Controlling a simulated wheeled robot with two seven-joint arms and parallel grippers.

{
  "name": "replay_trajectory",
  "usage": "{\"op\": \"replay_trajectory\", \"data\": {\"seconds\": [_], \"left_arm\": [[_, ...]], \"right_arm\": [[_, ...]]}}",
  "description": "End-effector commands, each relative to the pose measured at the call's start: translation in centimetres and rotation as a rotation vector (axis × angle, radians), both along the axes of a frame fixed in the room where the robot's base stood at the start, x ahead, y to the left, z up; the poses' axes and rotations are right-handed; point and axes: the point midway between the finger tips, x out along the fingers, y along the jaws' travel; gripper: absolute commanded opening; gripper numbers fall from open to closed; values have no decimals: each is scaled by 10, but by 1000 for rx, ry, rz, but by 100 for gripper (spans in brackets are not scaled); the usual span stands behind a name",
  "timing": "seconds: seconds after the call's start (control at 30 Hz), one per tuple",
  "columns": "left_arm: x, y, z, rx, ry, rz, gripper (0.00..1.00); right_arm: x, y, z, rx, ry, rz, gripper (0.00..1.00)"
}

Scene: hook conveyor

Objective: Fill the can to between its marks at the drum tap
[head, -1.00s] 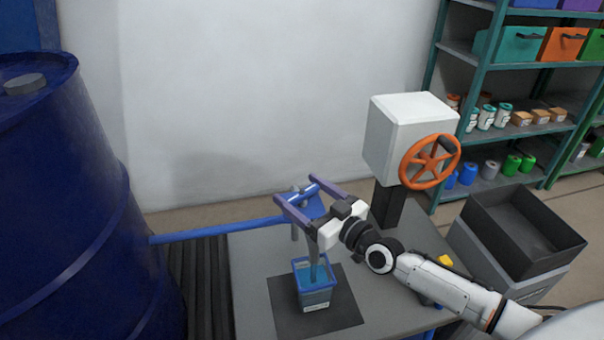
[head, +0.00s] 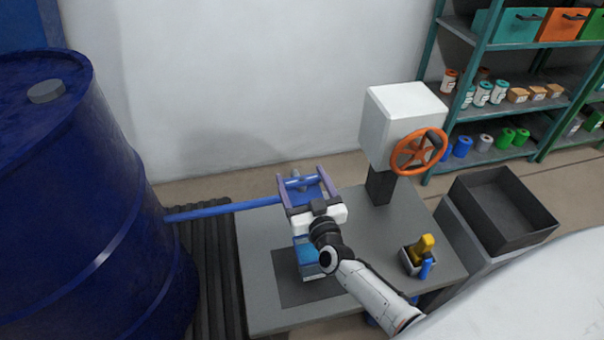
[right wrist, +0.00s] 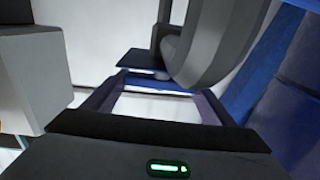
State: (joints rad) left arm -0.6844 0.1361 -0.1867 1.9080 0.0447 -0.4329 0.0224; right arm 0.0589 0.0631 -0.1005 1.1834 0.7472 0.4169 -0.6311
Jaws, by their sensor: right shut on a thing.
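The blue drum (head: 85,190) stands at the left. Its blue pipe (head: 225,208) runs right to the tap (head: 308,190) over the table. My right gripper (head: 303,180) is at the tap, its two fingers on either side of the tap's handle and shut on it. The blue can (head: 306,262) stands below, on a dark mat (head: 290,284). My right arm covers part of the can and the space under the tap, so its marks, its level and any flow cannot be read. The right wrist view shows the gripper's fingers (right wrist: 160,100) close up. My left gripper is out of view.
A small tray with yellow and blue items (head: 420,258) sits at the table's right. A dark open bin (head: 500,215) and stocked shelves (head: 490,150) are further right.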

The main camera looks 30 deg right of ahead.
Motion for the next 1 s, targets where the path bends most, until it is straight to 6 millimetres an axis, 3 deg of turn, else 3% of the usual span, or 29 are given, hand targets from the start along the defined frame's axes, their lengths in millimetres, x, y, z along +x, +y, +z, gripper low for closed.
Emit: {"op": "replay_trajectory", "data": {"seconds": [0.57, 0.6, 0.7, 1.0], "left_arm": [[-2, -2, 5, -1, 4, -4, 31], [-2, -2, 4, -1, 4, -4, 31], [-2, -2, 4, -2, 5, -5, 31], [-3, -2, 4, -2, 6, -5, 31]], "right_arm": [[1, 0, 1, -1, -4, -33, 56], [1, 0, 1, -1, -4, -33, 81], [1, 0, 1, -1, -3, -33, 97], [-1, 0, 0, 0, -1, -33, 97]]}}
